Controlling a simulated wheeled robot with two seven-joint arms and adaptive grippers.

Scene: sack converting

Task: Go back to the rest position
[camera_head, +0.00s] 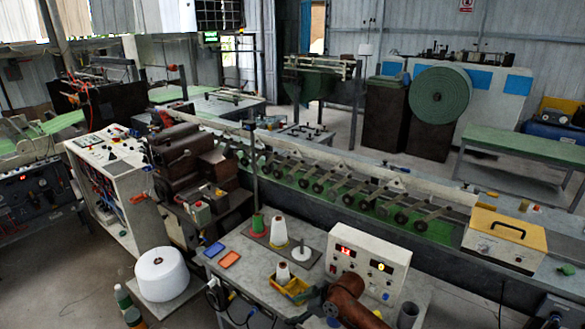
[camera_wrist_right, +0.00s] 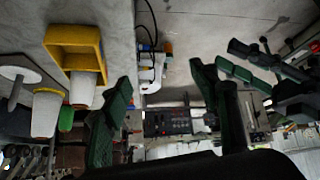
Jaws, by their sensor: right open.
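My right gripper (camera_head: 304,306) is low in the head view, beside the front of the workbench (camera_head: 250,275), near a yellow tray (camera_head: 293,291). In the right wrist view its two dark green fingers (camera_wrist_right: 165,105) stand wide apart with nothing between them. The yellow tray also shows at the upper left there (camera_wrist_right: 75,48), apart from the fingers. Dark parts at the right of the wrist view look like my left gripper (camera_wrist_right: 242,65); its jaw state is unclear. I cannot make it out in the head view.
White cones (camera_head: 279,232) and a white control box (camera_head: 368,257) stand on the workbench. A large white roll (camera_head: 162,274) sits to its left, with bottles (camera_head: 123,297) near it. A long machine line (camera_head: 350,205) runs behind. Floor at the lower left is clear.

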